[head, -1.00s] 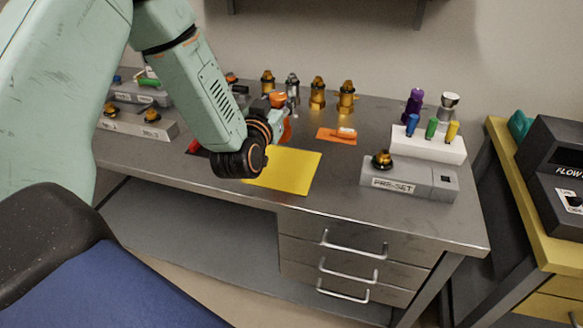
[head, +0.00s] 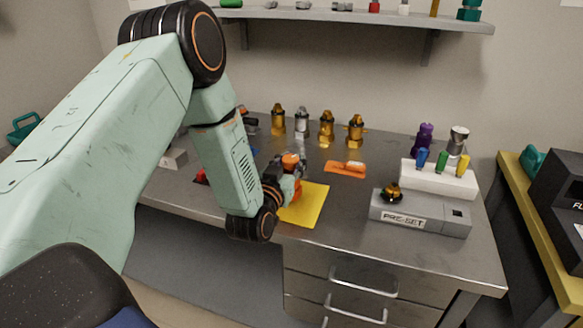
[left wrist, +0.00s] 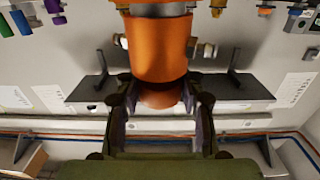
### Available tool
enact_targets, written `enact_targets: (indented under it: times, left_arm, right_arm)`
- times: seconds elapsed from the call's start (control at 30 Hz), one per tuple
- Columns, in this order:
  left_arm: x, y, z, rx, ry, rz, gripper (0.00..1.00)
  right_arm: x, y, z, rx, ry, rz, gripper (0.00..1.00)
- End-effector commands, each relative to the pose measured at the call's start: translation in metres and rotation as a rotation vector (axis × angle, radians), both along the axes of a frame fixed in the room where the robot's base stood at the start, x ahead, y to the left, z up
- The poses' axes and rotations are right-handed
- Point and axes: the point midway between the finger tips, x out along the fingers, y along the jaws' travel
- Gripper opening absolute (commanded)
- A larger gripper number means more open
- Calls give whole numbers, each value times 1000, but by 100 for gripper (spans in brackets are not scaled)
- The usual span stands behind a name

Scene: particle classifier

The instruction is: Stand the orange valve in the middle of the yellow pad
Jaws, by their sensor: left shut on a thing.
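The orange valve (head: 290,160) is in the jaws of my left gripper (head: 293,178), above or at the left part of the yellow pad (head: 309,208). In the left wrist view the valve (left wrist: 157,48) is large, and the two fingers of my left gripper (left wrist: 158,98) close around its narrower end. My left wrist hides part of the valve and the pad's left edge. I cannot tell whether the valve's base touches the pad. My right gripper is not in view.
An orange mat with a small orange piece (head: 346,167) lies behind the pad. Several brass and silver valves (head: 326,129) stand along the back. A grey PRE-SET block (head: 420,214) and a white holder (head: 438,180) are at the right. The metal table before the block is clear.

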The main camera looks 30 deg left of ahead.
Motion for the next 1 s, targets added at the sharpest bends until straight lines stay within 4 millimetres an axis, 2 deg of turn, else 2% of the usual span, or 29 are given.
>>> enact_targets:
  times: [0.07, 0.5, 0.53, 0.83, 1.0]
  left_arm:
    - [1, 0, -8, 2, -6, 0, 0]
    - [1, -1, -13, 1, -6, 1, 0]
    - [0, -1, -15, 0, -1, 1, 36]
    - [0, -1, -14, 0, 0, 1, 62]
    - [0, -1, -14, 0, 0, 1, 62]
  right_arm:
    - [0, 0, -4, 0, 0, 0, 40]
    - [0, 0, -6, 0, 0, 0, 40]
    - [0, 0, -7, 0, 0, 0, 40]
    - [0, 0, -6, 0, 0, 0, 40]
    - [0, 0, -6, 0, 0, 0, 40]
